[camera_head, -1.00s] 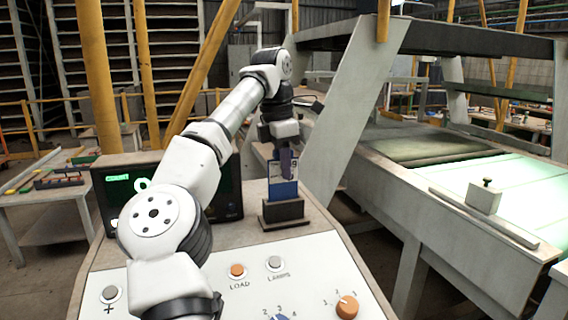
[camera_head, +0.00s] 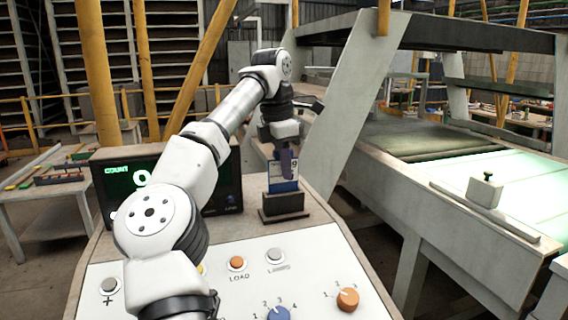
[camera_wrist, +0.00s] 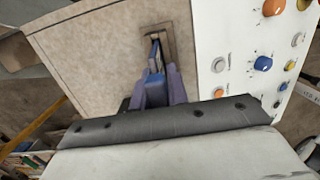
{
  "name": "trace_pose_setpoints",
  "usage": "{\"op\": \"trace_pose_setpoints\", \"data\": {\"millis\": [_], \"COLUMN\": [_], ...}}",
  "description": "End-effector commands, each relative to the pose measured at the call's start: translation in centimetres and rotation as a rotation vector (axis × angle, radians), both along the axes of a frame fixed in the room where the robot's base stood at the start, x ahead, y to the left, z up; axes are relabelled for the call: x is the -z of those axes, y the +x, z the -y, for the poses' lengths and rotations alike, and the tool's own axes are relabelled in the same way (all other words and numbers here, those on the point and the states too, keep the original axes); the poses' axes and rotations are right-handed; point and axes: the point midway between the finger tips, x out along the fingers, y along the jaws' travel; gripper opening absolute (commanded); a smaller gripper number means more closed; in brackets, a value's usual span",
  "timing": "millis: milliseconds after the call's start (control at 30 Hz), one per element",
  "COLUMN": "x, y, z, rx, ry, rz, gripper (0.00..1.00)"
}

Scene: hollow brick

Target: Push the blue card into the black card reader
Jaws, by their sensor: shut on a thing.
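The blue card (camera_head: 285,186), with a white upper part, stands upright over the black card reader (camera_head: 284,205) on the console. Its lower edge meets the top of the reader and appears to be partly in the slot. My gripper (camera_head: 289,164) points down from above and is shut on the card's upper part. In the wrist view my gripper's purple fingers (camera_wrist: 160,88) close on the card (camera_wrist: 155,57), seen nearly edge-on. The reader (camera_wrist: 157,32) lies just beyond the fingertips, and the fingers partly hide the slot.
The console's white panel holds an orange LOAD button (camera_head: 236,263), a grey LAMPS button (camera_head: 275,256) and an orange knob (camera_head: 347,299). A black count display (camera_head: 228,188) stands left of the reader, partly behind my arm. A lit conveyor (camera_head: 480,190) is at right.

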Motion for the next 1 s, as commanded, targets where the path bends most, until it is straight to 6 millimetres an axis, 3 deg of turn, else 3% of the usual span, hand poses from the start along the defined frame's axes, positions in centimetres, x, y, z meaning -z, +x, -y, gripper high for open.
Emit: {"op": "trace_pose_setpoints", "data": {"millis": [933,967,1000], "x": [1.8,1.8,1.7], "y": [0.0,0.0,0.0], "z": [0.0,0.0,0.0], "rx": [0.0,0.0,0.0], "ry": [0.0,0.0,0.0], "rz": [0.0,0.0,0.0], "gripper": [0.0,0.17,0.22]}}
